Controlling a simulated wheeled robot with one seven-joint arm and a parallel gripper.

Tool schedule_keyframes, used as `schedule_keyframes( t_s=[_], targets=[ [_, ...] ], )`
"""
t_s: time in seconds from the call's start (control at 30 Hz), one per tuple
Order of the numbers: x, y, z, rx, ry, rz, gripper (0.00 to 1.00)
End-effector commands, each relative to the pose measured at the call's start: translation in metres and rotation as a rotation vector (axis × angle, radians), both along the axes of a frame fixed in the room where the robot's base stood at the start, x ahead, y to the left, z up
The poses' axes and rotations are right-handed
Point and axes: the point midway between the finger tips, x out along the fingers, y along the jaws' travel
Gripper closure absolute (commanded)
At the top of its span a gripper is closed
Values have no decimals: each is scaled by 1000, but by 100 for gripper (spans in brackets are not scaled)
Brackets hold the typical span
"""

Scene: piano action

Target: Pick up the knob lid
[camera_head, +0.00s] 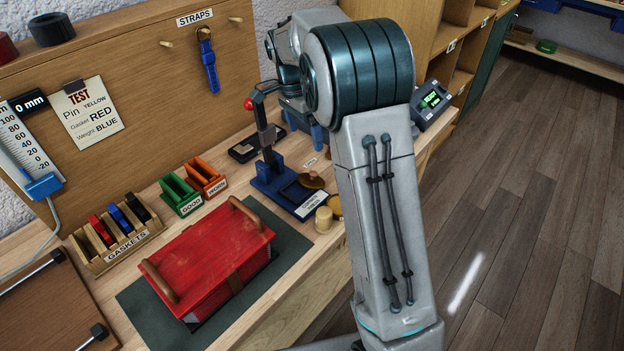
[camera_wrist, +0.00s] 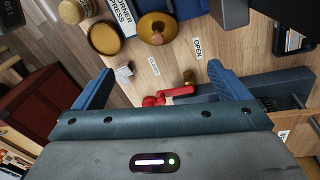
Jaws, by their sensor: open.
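A round brass piece with a raised knob, which looks like the knob lid (camera_wrist: 146,20), lies beside the blue corner press in the wrist view. In the head view the knob lid (camera_head: 311,181) is at the press's right end. My gripper (camera_wrist: 160,70) is open, with its two blue fingers spread and nothing between them. In the wrist view, the lid is beyond the fingertips, near the top middle, apart from them.
A second brass disc (camera_wrist: 105,38) and a pale cylinder (camera_wrist: 74,10) stand close by the lid. A red piece (camera_wrist: 155,100) and a small grey block (camera_wrist: 123,72) are nearer my fingers. The blue press (camera_head: 275,182) and a red box (camera_head: 215,262) stand on the bench.

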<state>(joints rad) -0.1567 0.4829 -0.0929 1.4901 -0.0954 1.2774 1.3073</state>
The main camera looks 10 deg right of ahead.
Motion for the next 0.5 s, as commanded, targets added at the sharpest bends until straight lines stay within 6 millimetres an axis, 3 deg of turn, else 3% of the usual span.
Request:
schedule_keyframes(
  t_s=[0.3,0.5],
  targets=[
    [-7,-9,-59,0,5,-4,5],
    [-9,-11,-78,0,2,-2,5]
  ],
)
